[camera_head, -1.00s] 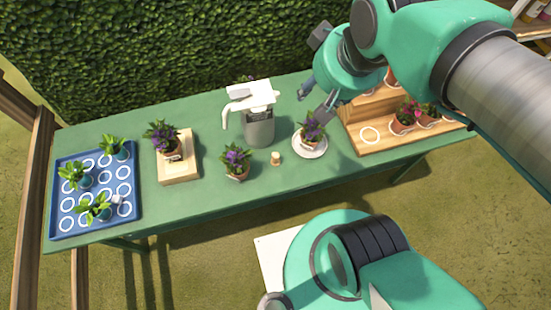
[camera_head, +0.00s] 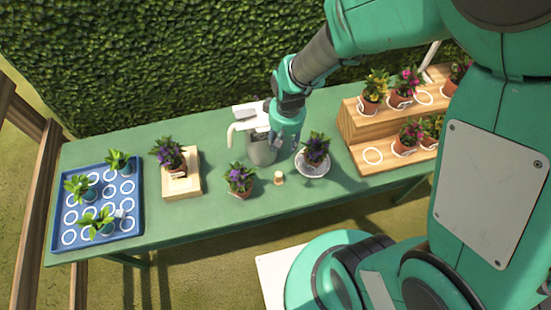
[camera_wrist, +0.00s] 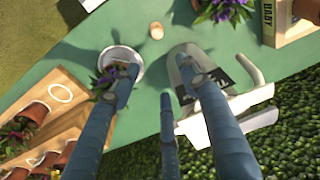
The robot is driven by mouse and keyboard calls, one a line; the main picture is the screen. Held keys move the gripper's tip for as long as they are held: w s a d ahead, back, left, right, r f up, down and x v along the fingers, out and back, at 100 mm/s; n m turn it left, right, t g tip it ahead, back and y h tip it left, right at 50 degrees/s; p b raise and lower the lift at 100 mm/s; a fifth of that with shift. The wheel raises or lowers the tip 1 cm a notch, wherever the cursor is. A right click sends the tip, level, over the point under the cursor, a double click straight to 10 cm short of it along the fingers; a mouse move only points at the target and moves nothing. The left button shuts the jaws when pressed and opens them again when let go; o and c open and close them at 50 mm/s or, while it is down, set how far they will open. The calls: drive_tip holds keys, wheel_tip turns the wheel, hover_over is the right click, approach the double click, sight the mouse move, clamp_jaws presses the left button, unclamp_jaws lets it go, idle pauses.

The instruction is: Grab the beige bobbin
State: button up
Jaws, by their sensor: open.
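The beige bobbin (camera_head: 279,178) stands on the green table near its front edge, between a potted purple flower on the left and a white plate with another potted purple flower on the right. My gripper (camera_head: 289,140) is above the table, behind the bobbin and beside the grey pitcher. In the wrist view the bobbin (camera_wrist: 156,32) shows near the top, beyond the spread fingers of my gripper (camera_wrist: 156,72). The fingers are open and empty, apart from the bobbin.
The grey pitcher (camera_head: 261,150) and the white plate (camera_head: 313,169) flank my gripper closely. A purple flower pot (camera_head: 240,180) stands left of the bobbin. A wooden stepped stand (camera_head: 373,137) is at right, a blue tray (camera_head: 135,222) at left. Bare table lies in front of the bobbin.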

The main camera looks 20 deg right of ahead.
drive_tip(key=g, duration=0.1)
hover_over(279, 174)
wheel_tip(279, 174, down, 9)
drive_tip(key=shift+d+f, duration=0.15)
drive_tip(key=shift+d, duration=0.05)
drive_tip(key=shift+s+a+f+b, duration=0.1)
drive_tip(key=shift+f+b, duration=0.55)
drive_tip(key=shift+f, duration=3.65)
drive_tip(key=shift+a+f+b, duration=0.15)
drive_tip(key=shift+f+b, duration=0.5)
drive_tip(key=shift+f, duration=1.95)
clamp_jaws()
